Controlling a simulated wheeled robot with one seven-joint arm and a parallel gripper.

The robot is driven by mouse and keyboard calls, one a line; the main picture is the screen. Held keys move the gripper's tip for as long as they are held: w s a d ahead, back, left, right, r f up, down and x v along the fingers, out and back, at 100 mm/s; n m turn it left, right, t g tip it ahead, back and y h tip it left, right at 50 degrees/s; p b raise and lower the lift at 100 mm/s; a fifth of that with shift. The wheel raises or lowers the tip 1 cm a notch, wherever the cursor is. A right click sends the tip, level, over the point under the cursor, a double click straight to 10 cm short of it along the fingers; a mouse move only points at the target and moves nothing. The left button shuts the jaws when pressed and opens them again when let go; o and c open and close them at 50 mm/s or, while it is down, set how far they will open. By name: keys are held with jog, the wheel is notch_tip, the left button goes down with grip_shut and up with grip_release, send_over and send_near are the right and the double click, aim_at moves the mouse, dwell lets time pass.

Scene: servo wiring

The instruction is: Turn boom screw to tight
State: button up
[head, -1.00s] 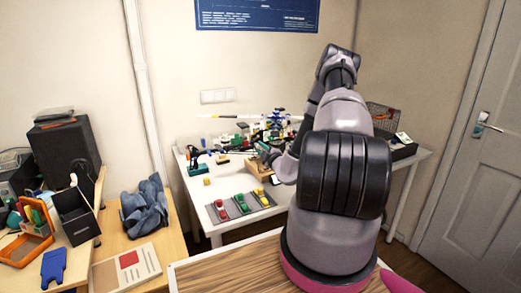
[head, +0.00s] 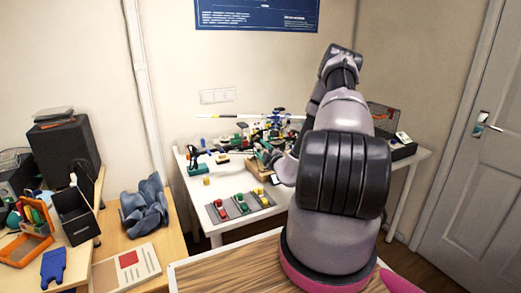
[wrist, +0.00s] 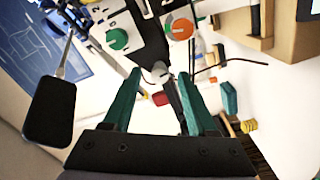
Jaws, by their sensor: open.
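My gripper (wrist: 157,78) has two teal fingers, spread apart, in the wrist view. A small pale grey round part (wrist: 159,72), which may be the boom screw, shows between the fingertips at the end of a dark bar. I cannot tell whether the fingers touch it. A green dial (wrist: 117,39) and an orange dial (wrist: 180,28) with white pointers sit on white plates just beyond it.
A black paddle-like part (wrist: 49,112) on a metal rod is close to the left of my gripper. A thin dark wire (wrist: 228,65) runs to the right. On the white table (head: 205,235), red, green and yellow pieces sit on grey plates (head: 241,205) near the front edge.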

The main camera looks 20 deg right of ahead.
jog(key=s, duration=0.9)
jog(key=shift+s, duration=0.25)
jog(key=shift+d, duration=0.15)
jog(key=w+n, duration=0.3)
jog(key=n, duration=0.1)
jog(key=w+n, duration=0.4)
jog(key=n, duration=0.1)
jog(key=w+n, duration=0.3)
jog(key=n, duration=0.1)
jog(key=shift+w+a, duration=0.2)
jog(key=shift+w, duration=0.2)
